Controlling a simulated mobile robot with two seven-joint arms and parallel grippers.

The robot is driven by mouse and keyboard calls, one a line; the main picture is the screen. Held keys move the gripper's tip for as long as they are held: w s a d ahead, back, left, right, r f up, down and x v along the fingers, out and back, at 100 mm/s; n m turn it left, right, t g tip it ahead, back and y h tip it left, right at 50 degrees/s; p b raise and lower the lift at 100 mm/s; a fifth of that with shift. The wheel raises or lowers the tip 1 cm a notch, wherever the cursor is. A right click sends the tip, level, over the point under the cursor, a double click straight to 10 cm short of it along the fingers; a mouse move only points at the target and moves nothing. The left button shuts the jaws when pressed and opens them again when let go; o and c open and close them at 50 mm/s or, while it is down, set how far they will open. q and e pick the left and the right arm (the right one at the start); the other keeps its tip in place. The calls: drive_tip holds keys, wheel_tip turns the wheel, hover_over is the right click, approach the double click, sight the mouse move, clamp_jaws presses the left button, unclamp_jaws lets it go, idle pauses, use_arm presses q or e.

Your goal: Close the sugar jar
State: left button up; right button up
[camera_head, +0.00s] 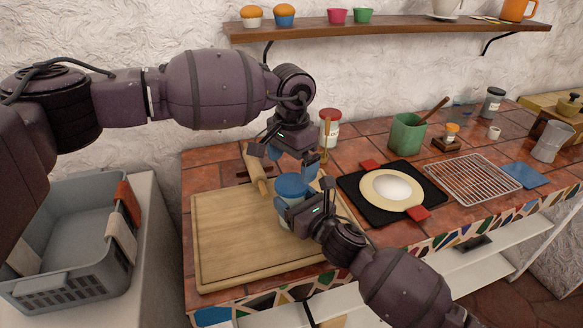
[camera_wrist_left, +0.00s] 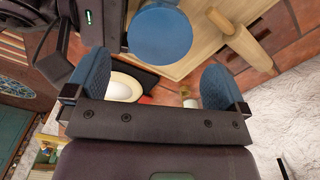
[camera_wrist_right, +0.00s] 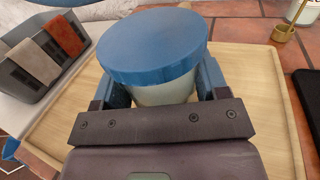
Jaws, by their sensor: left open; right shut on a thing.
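The sugar jar (camera_wrist_right: 160,92) is a pale jar with a blue lid (camera_wrist_right: 152,42) on its mouth. It stands upright over the cutting board in the head view. The lid looks level, but I cannot tell whether it is pressed fully down. My right gripper (camera_head: 291,212) is shut on the jar's body below the lid, with a finger on each side in the right wrist view. My left gripper (camera_head: 292,158) is open and empty, above and slightly behind the jar. The blue lid (camera_wrist_left: 160,36) shows beyond its fingers in the left wrist view.
The wooden cutting board (camera_head: 225,245) has a rolling pin (camera_head: 256,172) at its back edge. A red-lidded jar (camera_head: 329,130) stands behind. Right are a black mat (camera_head: 352,188) with a plate, a green container (camera_head: 407,134) and a wire rack (camera_head: 472,178). A grey basket (camera_head: 65,240) is left.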

use_arm(q)
drive_tip(key=n, duration=0.5)
drive_tip(key=shift+r, duration=0.15)
drive_tip(key=n, duration=0.5)
drive_tip(key=shift+d+r+n, duration=0.15)
drive_tip(key=shift+r+n, duration=0.1)
drive_tip(key=shift+n, duration=0.05)
drive_tip(key=n, duration=0.5)
drive_tip(key=shift+s+r, duration=0.1)
drive_tip(key=shift+r, duration=0.1)
drive_tip(key=n, duration=0.4)
drive_tip(key=shift+r, duration=0.15)
drive_tip(key=n, duration=0.5)
drive_tip(key=shift+r+n, duration=0.25)
drive_tip(key=shift+n, duration=0.15)
drive_tip(key=n, duration=0.4)
drive_tip(key=shift+r, duration=0.15)
drive_tip(key=n, duration=0.5)
drive_tip(key=shift+r+n, duration=0.2)
drive_tip(key=shift+n, duration=0.1)
drive_tip(key=n, duration=0.5)
drive_tip(key=shift+r, duration=0.2)
